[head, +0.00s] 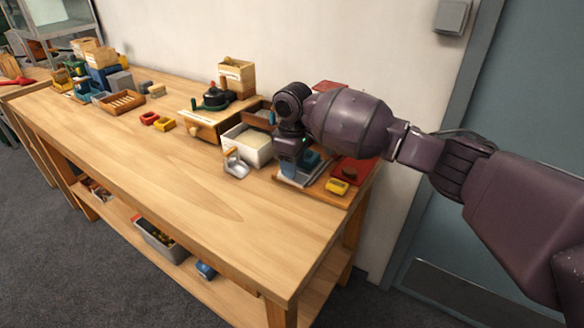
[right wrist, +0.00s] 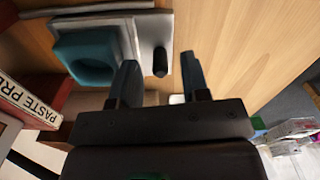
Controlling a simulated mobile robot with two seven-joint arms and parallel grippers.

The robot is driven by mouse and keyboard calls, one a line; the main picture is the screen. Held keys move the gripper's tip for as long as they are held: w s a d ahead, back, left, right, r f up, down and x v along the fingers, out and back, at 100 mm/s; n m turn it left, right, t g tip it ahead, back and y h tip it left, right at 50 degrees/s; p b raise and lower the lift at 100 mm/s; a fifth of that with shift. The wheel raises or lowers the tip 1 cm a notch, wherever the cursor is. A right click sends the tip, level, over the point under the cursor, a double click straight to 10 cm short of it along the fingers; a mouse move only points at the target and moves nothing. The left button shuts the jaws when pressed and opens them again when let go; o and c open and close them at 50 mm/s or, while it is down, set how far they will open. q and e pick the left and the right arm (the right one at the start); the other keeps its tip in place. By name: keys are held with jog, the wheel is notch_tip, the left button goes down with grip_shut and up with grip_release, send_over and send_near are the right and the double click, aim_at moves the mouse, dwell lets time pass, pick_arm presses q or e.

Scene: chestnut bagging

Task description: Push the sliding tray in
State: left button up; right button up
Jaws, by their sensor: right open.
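The sliding tray (right wrist: 149,28) is a grey metal plate at the upper left of the right wrist view, with a black knob (right wrist: 160,62) near its end. My left gripper is in neither view.
The front of the wooden bench (head: 180,190) is clear.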

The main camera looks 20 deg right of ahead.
aim_at(307, 155)
jog(key=shift+f, duration=0.55)
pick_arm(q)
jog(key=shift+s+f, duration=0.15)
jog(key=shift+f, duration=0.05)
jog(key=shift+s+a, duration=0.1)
pick_arm(e)
grip_shut()
jog(key=shift+d, duration=0.1)
jog(key=w+d, duration=0.4)
jog(key=shift+d, duration=0.35)
jog(key=shift+w+d, duration=0.15)
jog(key=shift+d, duration=0.15)
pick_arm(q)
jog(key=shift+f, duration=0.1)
